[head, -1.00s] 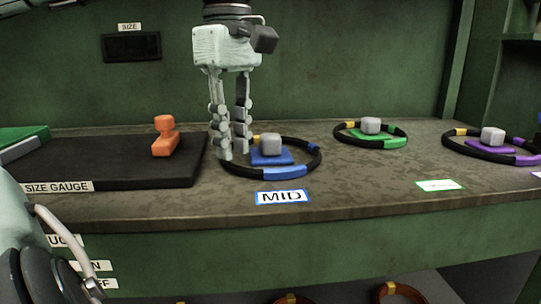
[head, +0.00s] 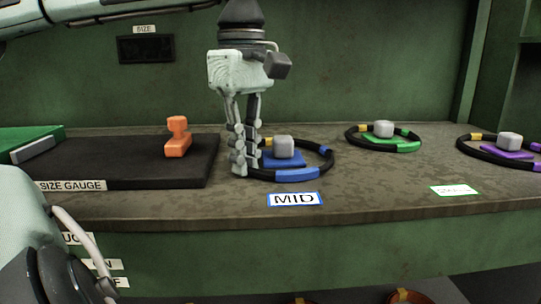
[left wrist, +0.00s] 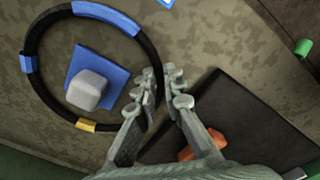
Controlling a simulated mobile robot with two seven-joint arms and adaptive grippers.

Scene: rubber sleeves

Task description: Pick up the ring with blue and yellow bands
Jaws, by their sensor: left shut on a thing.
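The black ring with blue and yellow bands (head: 297,174) lies on the bench around a blue pad with a grey block (head: 283,146), behind the label MID. My left gripper (head: 243,171) points down at the ring's left side, its fingers shut on the black rim. The ring also shows in the left wrist view (left wrist: 33,75), with its two blue bands and one yellow band in sight. There my left gripper (left wrist: 163,88) has one finger on each side of the rim. The ring looks flat on the bench. My right gripper is not in view.
A dark size gauge plate (head: 110,180) with an orange block (head: 178,138) lies to the left. A ring with green bands (head: 399,147) and one with purple bands (head: 490,152) lie to the right. More rings (head: 405,296) are partly visible below the bench.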

